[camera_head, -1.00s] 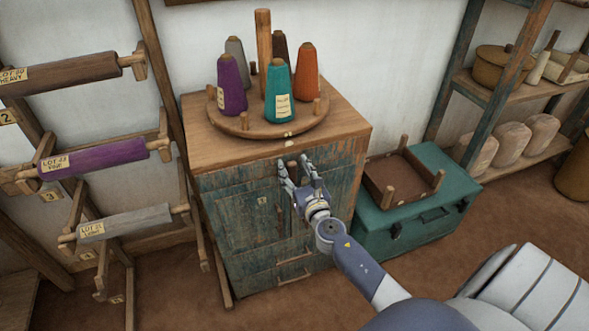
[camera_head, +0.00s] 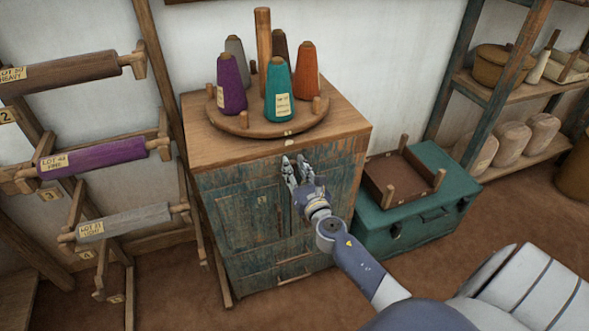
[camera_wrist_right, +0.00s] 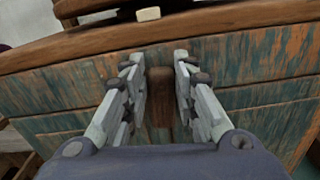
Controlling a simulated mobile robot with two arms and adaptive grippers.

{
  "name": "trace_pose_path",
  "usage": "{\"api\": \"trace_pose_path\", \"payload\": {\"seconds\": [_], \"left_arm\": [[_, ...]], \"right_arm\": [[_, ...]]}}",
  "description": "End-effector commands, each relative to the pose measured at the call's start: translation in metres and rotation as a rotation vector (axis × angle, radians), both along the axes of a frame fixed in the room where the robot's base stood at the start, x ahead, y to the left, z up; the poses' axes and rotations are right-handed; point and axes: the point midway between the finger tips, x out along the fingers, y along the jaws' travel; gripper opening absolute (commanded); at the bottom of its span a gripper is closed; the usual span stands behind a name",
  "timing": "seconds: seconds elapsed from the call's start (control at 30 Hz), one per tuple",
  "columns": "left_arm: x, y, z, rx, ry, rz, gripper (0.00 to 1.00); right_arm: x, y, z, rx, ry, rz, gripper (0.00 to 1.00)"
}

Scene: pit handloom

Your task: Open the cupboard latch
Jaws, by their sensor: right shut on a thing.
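The cupboard (camera_head: 240,222) has worn blue-green doors and a wooden top. The wooden latch (camera_wrist_right: 160,98), a brown upright block on the front below the top edge, shows in the right wrist view between my fingers. My right gripper (camera_head: 296,164) is at the upper front of the cupboard, and its two fingers are closed on the latch from both sides; it also shows in the right wrist view (camera_wrist_right: 160,85). In the head view the fingers largely hide the latch. The doors look closed. My left gripper is not in view.
A round wooden stand (camera_head: 258,125) with several yarn cones sits on the cupboard top. A teal chest (camera_head: 415,215) with a wooden tray (camera_head: 390,183) stands to the right. A rack of yarn rolls (camera_head: 95,156) stands to the left. Brown floor (camera_head: 490,215) shows at right.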

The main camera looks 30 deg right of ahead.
Motion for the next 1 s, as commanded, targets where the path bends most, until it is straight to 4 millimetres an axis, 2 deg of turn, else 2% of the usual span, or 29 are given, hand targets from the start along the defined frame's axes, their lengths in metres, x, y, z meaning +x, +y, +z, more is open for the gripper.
{"api": "trace_pose_path", "payload": {"seconds": [1.0], "left_arm": [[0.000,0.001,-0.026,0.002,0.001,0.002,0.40]], "right_arm": [[-0.003,-0.011,-0.008,0.905,-0.219,-0.001,0.03]]}}
